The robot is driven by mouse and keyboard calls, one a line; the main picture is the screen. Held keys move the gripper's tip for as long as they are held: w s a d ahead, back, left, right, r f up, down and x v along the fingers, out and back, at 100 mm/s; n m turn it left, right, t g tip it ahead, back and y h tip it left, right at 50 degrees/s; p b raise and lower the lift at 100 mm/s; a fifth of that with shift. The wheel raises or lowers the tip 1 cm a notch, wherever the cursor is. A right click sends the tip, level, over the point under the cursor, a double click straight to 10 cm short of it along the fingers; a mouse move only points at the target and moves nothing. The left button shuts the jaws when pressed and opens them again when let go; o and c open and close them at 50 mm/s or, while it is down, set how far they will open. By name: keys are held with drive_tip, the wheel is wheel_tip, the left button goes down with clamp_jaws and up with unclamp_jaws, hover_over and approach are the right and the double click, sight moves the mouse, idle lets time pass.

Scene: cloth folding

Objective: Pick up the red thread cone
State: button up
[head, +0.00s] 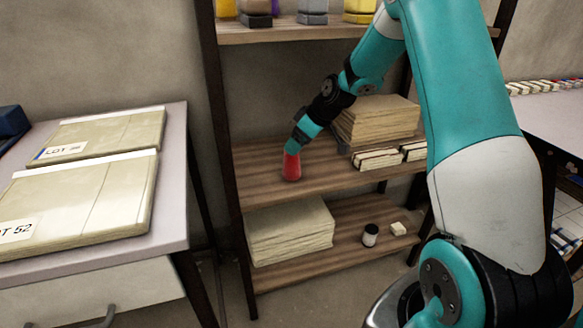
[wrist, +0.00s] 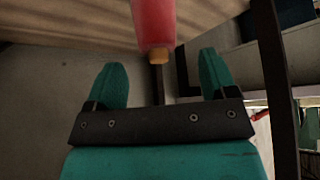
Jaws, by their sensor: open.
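The red thread cone (head: 291,168) stands on the wooden middle shelf, near its left side, in the head view. In the wrist view the cone (wrist: 153,24) comes in from the top edge, with a small tan tip at its lower end. My gripper (head: 294,147) is at the upper part of the cone in the head view and partly covers it. In the wrist view my gripper (wrist: 162,72) has its two teal fingers spread apart, with the cone's tip in line with the gap between them. I cannot tell whether a finger touches the cone.
A stack of folded cloth (head: 376,121) and wrapped bundles (head: 376,159) lie to the right on the same shelf. The lower shelf holds folded cloth (head: 290,232) and a dark jar (head: 370,235). A dark post (head: 222,130) stands left. The upper shelf (head: 270,34) is overhead.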

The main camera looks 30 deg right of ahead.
sight(292, 162)
drive_tip(key=x, duration=0.3)
drive_tip(key=b+x, duration=0.1)
drive_tip(key=x, duration=0.1)
drive_tip(key=shift+w+a+f, duration=0.1)
drive_tip(key=shift+w+f, duration=0.05)
drive_tip(key=shift+w, duration=0.3)
drive_tip(key=shift+c, duration=0.2)
drive_tip(key=c, duration=1)
